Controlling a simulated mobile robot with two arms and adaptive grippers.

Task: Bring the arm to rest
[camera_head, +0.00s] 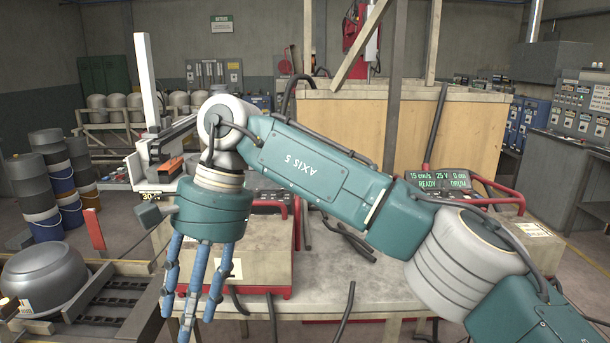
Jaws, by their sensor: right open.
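My left gripper is not in view.
A display (440,181) reads READY and DRUM. Dark rods or cables lie on and over the bench's front edge. A grey rounded vessel (45,280) sits on a rack at the lower left, with stacked drums (30,185) behind. A wooden crate (345,130) stands behind the arm.

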